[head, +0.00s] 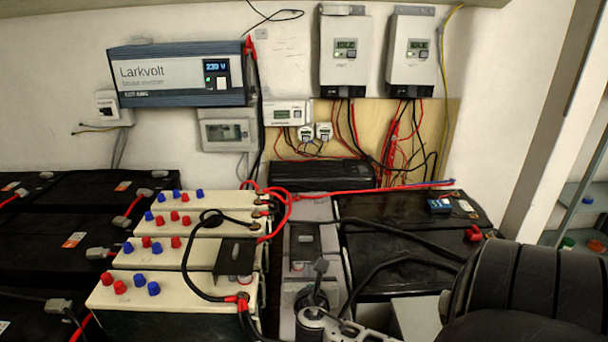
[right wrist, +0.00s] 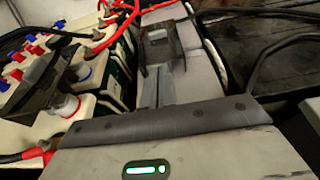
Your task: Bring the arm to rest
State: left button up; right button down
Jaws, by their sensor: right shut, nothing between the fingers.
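The grey gripper body with a green light fills the bottom of that view. My left gripper is not in view.
Cream batteries (head: 120,291) with red and blue caps stand left of my right gripper, with a dark plate (head: 236,256) above the nearest. Black batteries (head: 405,207) and loose cables lie right. A wall inverter (head: 180,75) and two grey units hang behind. Clearance is tight.

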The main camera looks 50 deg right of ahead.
jog(key=shift+s+a, duration=0.15)
jog(key=s+a+m+g+y, duration=0.1)
jog(key=s+a+m, duration=0.1)
jog(key=a+m, duration=0.1)
jog(key=s+a+f+m+g+y, duration=0.1)
jog(key=s+a+m, duration=0.1)
jog(key=a+m, duration=0.2)
jog(key=s+a+f+m+g+y, duration=0.1)
jog(key=s+a+m+y, duration=0.1)
jog(key=m, duration=0.3)
jog(key=shift+s+a, duration=0.4)
jog(key=shift+a, duration=0.35)
jog(key=s+a+m+y, duration=0.1)
jog(key=a+m, duration=0.1)
jog(key=s+a+m+g+y, duration=0.1)
jog(key=s+a+m, duration=0.1)
jog(key=a+m, duration=0.1)
jog(key=s+a+r+m+g+y, duration=0.1)
jog(key=s+a+m+y, duration=0.1)
jog(key=a, duration=0.1)
jog(key=s+a+r+m+g+y, duration=0.1)
jog(key=s+a+r+m+y, duration=0.25)
jog(key=a+m, duration=0.2)
jog(key=w+a+f+t+y, duration=0.2)
jog(key=w+a+f+t, duration=0.3)
jog(key=a+f+t, duration=0.1)
jog(key=shift+w+a+f+n+t, duration=0.35)
jog(key=shift+f+n+t, duration=0.1)
jog(key=shift+f, duration=0.3)
